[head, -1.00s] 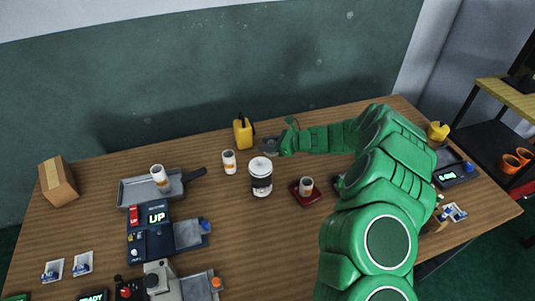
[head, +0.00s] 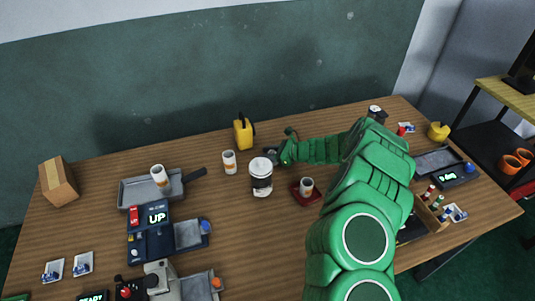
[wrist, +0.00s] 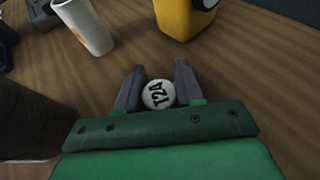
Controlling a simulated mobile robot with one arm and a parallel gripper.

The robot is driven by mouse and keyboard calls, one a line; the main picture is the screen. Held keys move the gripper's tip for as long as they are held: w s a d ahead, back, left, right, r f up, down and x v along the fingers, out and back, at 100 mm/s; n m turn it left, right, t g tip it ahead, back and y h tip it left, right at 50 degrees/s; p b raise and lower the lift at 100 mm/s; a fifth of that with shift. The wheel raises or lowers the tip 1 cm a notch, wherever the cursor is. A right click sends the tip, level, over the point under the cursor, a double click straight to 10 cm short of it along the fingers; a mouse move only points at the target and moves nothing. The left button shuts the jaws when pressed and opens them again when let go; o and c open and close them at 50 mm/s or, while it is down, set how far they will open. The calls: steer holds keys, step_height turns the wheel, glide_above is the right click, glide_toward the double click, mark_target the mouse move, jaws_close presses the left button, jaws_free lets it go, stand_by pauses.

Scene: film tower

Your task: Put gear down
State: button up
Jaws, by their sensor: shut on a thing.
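My gripper (head: 271,155) is over the back middle of the wooden table. In the head view the piece is too small or hidden to make out.
A yellow container (head: 243,132) stands just behind my gripper. A white-orange cup (head: 229,162) is to its left, and a large white-and-black cup (head: 261,177) in front. A red coaster (head: 298,196) bears another cup (head: 307,186). Bare wood (head: 95,185) lies further left.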

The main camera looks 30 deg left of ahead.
steer(key=o, duration=1)
steer(key=shift+o, duration=0.2)
steer(key=shift+r, duration=0.1)
steer(key=v, duration=0.4)
steer(key=shift+w+d+r, duration=0.15)
steer(key=shift+d, duration=0.2)
step_height(320, 180, up, 7)
steer(key=shift+d, duration=0.1)
